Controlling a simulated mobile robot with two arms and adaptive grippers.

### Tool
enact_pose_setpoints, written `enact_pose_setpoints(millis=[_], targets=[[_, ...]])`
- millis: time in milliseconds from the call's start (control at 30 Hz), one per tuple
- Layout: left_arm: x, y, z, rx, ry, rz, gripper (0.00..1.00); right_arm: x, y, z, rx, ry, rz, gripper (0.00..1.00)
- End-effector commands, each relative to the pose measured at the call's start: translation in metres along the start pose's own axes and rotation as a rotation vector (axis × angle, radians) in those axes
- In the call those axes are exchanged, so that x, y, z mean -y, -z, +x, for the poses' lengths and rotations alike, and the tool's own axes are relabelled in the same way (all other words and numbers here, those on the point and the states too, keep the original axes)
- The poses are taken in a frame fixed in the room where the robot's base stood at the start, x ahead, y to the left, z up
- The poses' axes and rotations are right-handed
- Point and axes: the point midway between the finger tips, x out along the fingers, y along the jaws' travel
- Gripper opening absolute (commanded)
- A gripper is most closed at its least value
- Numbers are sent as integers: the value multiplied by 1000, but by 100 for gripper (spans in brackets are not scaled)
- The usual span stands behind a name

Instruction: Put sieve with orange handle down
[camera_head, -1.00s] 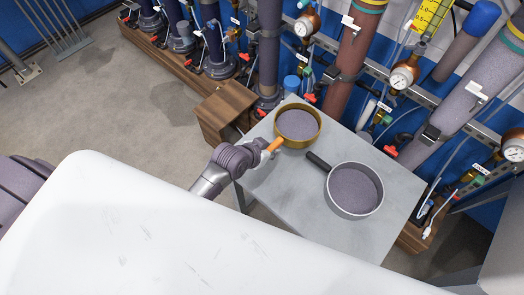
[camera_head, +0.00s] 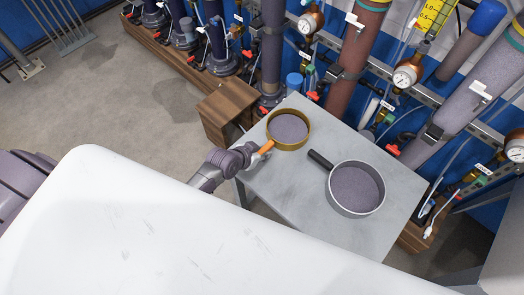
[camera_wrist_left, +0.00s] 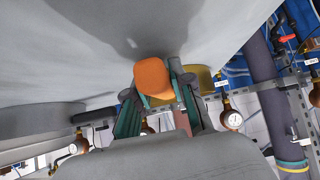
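The sieve with the orange handle (camera_head: 288,131) has a gold rim and a grey mesh. It is at the far left corner of the grey table (camera_head: 290,205), level or nearly so; I cannot tell whether it touches the top. My left gripper (camera_head: 261,150) is at its orange handle, with the wrist just off the table's left edge. In the left wrist view the orange handle end (camera_wrist_left: 154,78) sits between the two fingers (camera_wrist_left: 155,108), which look shut on it. Part of the gold rim (camera_wrist_left: 204,77) shows behind. My right gripper is not in view.
Pipes with gauges (camera_head: 407,73) line the wall behind. A wooden box (camera_head: 226,112) is beyond the table's left corner. The table's front part is clear.

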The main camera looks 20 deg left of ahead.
Motion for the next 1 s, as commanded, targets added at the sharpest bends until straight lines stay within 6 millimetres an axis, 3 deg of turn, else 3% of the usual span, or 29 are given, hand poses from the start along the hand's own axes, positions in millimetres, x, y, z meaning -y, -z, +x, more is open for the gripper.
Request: enact_pose_setpoints(millis=[33, 133, 533, 667, 1000], targets=[[0, 0, 0, 0, 0, 0, 31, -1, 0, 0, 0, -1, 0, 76], [0, 0, 0, 0, 0, 0, 47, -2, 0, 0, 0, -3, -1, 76], [0, 2, -6, 1, 0, 1, 47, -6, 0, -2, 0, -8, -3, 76], [1, 2, -26, 0, 1, 1, 47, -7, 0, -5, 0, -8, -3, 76], [0, 2, -96, 1, 0, 3, 47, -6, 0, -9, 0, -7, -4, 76]])
